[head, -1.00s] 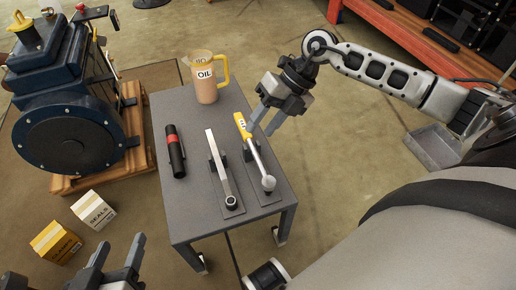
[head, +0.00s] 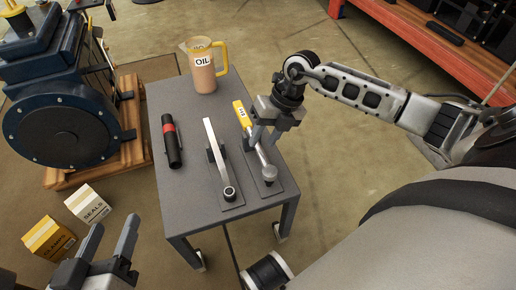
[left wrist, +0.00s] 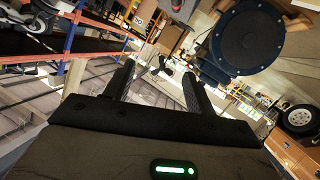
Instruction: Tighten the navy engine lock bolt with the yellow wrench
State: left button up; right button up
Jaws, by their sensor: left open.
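The yellow wrench (head: 240,112) lies on a rest at the right side of the grey table, yellow grip away from me, round metal head toward me. My right gripper (head: 263,144) points down over its shaft, just below the yellow grip, and partly hides it. I cannot tell whether its fingers press on the shaft. The navy engine (head: 62,132) stands on a wooden pallet at the left; its round cover also shows in the left wrist view (left wrist: 254,38). I cannot make out the lock bolt. My left gripper (head: 110,238) is open and empty at the lower left, its fingers apart in the left wrist view (left wrist: 158,88).
The grey table (head: 190,212) also holds a grey-handled wrench (head: 215,148), a black flashlight with a red band (head: 172,142) and an oil jug (head: 203,70). Two cartons, the seals box (head: 88,203) and a yellow box (head: 47,238), sit on the floor at the left.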

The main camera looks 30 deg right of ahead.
aim_at(259, 147)
jog(key=b+x, duration=0.1)
jog(key=x, duration=0.3)
jog(key=shift+f+b, duration=0.1)
jog(key=shift+b, duration=0.2)
jog(key=shift+f, duration=0.15)
grip_shut()
pick_arm(q)
jog(key=shift+w+d+r+n+t+h, duration=0.15)
jog(key=shift+d+r+n+t+h, duration=0.15)
jog(key=shift+r+n+h, duration=0.15)
pick_arm(e)
jog(key=shift+r, duration=0.25)
